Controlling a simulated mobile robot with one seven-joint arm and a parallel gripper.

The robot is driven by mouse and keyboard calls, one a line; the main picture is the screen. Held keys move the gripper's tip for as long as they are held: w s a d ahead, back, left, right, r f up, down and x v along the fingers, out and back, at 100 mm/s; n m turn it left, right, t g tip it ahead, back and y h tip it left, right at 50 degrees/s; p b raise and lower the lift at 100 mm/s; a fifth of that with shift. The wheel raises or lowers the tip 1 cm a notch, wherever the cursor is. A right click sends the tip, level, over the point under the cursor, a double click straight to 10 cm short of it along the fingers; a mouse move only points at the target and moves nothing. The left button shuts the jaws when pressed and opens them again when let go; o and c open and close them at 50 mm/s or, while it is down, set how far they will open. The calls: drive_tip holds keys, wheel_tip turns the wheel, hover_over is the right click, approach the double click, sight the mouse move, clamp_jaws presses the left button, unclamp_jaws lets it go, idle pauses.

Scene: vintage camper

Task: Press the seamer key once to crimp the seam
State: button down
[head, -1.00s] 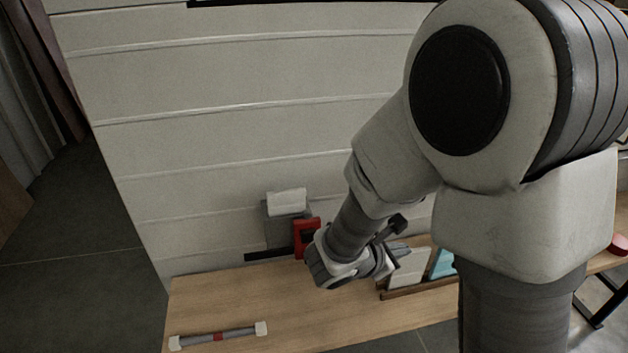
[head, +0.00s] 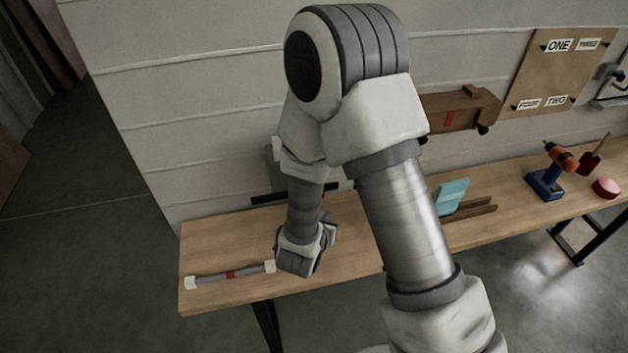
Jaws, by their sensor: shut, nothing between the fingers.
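A grey unit (head: 274,152) stands against the wall at the back left of the bench, mostly hidden behind my arm. I take it for the seamer, but I cannot confirm this. No key can be made out on it now. A black strip (head: 268,200) lies at its foot. A grey rod with white ends and a red band (head: 230,275) lies at the bench's left front. My gripper (head: 329,232) is shut and empty over the bench, in front of the grey unit and right of the rod. Its fingers are largely hidden by my wrist.
The wooden bench (head: 225,240) runs along the wall. A turquoise piece (head: 452,194) stands in a brown rack (head: 474,211). A drill (head: 548,176) and a red round thing (head: 606,187) are farther right. A brown box (head: 460,110) and a labelled board (head: 556,75) are on the wall.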

drive_tip(key=w+a+p, duration=0.1)
drive_tip(key=w+a, duration=0.1)
drive_tip(key=w, duration=0.6)
drive_tip(key=shift+w+a+p, duration=0.2)
drive_tip(key=shift+w+p, duration=0.05)
drive_tip(key=shift+p, duration=0.1)
idle(1.8)
drive_tip(key=shift+w+a+b, duration=0.15)
drive_tip(key=shift+w+b, duration=0.2)
drive_tip(key=shift+w, duration=0.05)
drive_tip(key=shift+w+a, duration=0.15)
drive_tip(key=shift+w, duration=0.5)
idle(0.8)
drive_tip(key=shift+s+b, duration=0.15)
drive_tip(key=shift+b, duration=0.2)
drive_tip(key=shift+s+d+b, duration=0.25)
drive_tip(key=shift+s+b, duration=0.15)
drive_tip(key=shift+s, duration=0.5)
